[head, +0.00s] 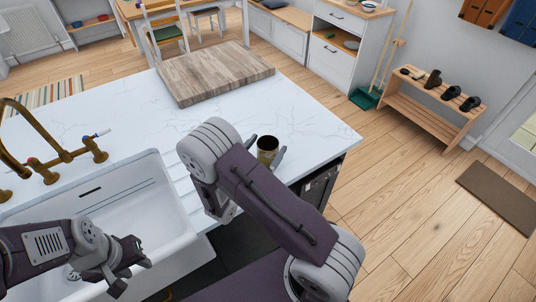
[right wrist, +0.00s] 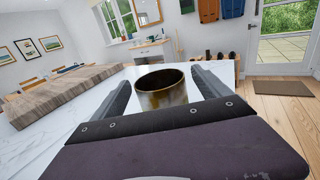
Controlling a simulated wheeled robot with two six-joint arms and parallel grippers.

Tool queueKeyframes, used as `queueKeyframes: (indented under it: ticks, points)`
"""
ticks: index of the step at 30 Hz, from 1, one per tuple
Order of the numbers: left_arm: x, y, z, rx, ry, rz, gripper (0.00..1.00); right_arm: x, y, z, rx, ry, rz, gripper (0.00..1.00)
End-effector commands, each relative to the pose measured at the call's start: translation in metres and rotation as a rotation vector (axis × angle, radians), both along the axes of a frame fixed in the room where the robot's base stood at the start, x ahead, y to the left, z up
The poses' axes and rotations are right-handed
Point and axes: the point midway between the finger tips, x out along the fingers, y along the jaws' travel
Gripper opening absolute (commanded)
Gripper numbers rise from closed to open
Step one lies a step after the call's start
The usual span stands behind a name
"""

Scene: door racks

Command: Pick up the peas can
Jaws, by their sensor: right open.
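A brownish, worn-looking can (head: 267,146) with a dark top stands upright near the right edge of the white counter; I cannot read a label on it, so I cannot tell if it is the peas can. In the right wrist view the can (right wrist: 162,92) stands between the two fingers of my right gripper (right wrist: 160,79). The fingers are open, with a visible gap on each side of the can. In the head view my right arm hides most of that gripper. My left gripper (head: 131,275) is open and empty over the white sink.
A wooden board (head: 215,73) lies at the back of the marble counter (head: 120,120). The sink (head: 150,190) and a brass tap (head: 65,155) are at left. A shoe bench (head: 432,112) stands across the floor at right. The counter between the board and the can is clear.

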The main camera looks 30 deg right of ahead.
Motion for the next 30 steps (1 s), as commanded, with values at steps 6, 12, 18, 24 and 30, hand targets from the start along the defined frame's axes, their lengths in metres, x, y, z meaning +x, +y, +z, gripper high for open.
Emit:
queueKeyframes:
  ticks: [6, 12, 18, 24, 30]
  points:
    - [0.0, 0.0, 0.009, 0.0, 0.0, 0.0, 0.36, 0.019, -0.033, 0.002, 0.001, -0.001, -0.004, 0.87]
    - [0.0, 0.0, 0.008, 0.0, 0.0, 0.0, 0.36, 0.022, -0.035, 0.0, 0.0, 0.0, 0.0, 0.87]
    - [0.0, 0.0, 0.008, 0.0, 0.0, 0.0, 0.36, 0.022, -0.035, 0.001, 0.0, 0.0, -0.001, 0.48]
    - [0.0, 0.0, 0.008, 0.0, 0.0, 0.0, 0.36, 0.022, -0.035, 0.001, 0.0, 0.0, -0.001, 0.01]
    - [0.0, 0.0, 0.008, 0.0, 0.0, 0.0, 0.36, 0.022, -0.035, 0.001, 0.0, 0.0, -0.001, 0.01]
